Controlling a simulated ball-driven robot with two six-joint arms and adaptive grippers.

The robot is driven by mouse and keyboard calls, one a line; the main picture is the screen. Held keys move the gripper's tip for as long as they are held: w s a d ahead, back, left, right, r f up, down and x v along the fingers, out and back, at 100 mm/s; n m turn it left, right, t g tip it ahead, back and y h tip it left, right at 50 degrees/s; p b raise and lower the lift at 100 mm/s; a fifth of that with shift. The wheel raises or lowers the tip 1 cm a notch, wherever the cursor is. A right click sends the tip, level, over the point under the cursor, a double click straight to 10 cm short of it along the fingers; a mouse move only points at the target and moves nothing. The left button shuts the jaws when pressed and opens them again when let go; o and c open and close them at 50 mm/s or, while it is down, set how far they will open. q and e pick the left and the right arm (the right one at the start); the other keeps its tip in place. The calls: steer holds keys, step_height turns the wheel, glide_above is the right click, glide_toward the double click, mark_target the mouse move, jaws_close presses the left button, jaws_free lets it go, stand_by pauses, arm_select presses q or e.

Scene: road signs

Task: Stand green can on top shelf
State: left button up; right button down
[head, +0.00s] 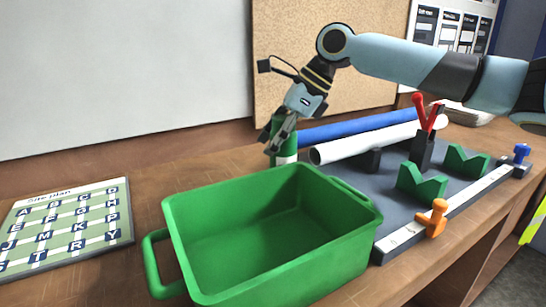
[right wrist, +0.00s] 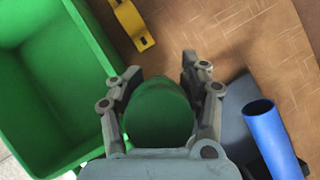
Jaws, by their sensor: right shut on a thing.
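A green can (head: 286,152) with a pale band stands upright behind the green crate. My right gripper (head: 274,150) is shut on it from above. In the right wrist view the can (right wrist: 158,115) sits between both fingers of the gripper (right wrist: 158,85). I cannot tell whether the can's base touches the table. My left gripper is not in view. No shelf is visible.
An empty green crate (head: 180,227) stands in front of the can. A blue tube (head: 350,126) and a white tube (head: 365,143) lie right of it, by a grey jig (head: 388,190) with green V-blocks. A site plan board (head: 66,227) lies left. A yellow bracket (right wrist: 131,24) shows in the wrist view.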

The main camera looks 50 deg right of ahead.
mark_target(273, 157)
step_height(273, 157, down, 4)
steer(key=shift+r, duration=0.25)
steer(key=c, duration=0.9)
jaws_free()
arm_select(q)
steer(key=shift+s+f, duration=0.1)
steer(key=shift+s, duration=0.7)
arm_select(e)
steer(key=shift+o, duration=0.3)
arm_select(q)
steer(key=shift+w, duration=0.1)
